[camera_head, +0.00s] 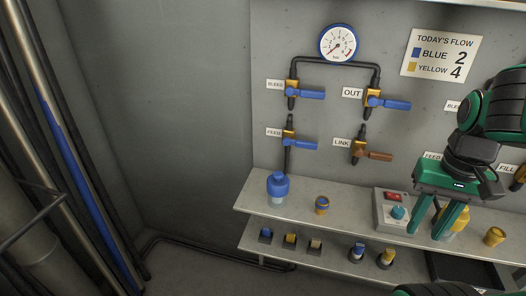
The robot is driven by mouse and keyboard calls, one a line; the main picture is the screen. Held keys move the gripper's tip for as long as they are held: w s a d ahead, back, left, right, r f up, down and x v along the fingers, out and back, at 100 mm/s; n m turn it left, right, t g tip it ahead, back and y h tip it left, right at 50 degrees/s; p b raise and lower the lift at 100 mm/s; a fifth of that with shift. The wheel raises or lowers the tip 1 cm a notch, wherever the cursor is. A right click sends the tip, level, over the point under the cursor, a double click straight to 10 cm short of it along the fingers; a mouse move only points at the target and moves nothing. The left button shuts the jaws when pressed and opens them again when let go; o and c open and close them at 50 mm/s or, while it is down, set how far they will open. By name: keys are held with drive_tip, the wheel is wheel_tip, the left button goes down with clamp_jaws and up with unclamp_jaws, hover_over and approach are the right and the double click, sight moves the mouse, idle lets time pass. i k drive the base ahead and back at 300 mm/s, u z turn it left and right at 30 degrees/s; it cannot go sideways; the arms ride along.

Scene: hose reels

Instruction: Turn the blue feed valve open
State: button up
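The blue feed valve (299,143) is on the back wall beside a FEED label (274,132). It has a brass body on a dark upright pipe, and its blue lever points right, roughly across the pipe. My gripper (426,235) is at the right, well away from the valve. Its two green fingers point down and are spread apart, with nothing seen held between them. They hang in front of the shelf, near the grey control box (390,213) and a yellow object (458,220) partly hidden behind them.
Blue-levered BLEED (311,94) and OUT (390,103) valves and a brown-levered LINK valve (375,155) are close by. A gauge (338,43) is above. A blue canister (278,187) stands on the shelf (335,222) below the feed pipe. Wall left of the valves is clear.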

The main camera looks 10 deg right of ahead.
sight(287, 140)
drive_tip(key=u, duration=0.55)
drive_tip(key=k, duration=1.5)
drive_tip(key=z, duration=0.75)
drive_tip(key=i, duration=1.55)
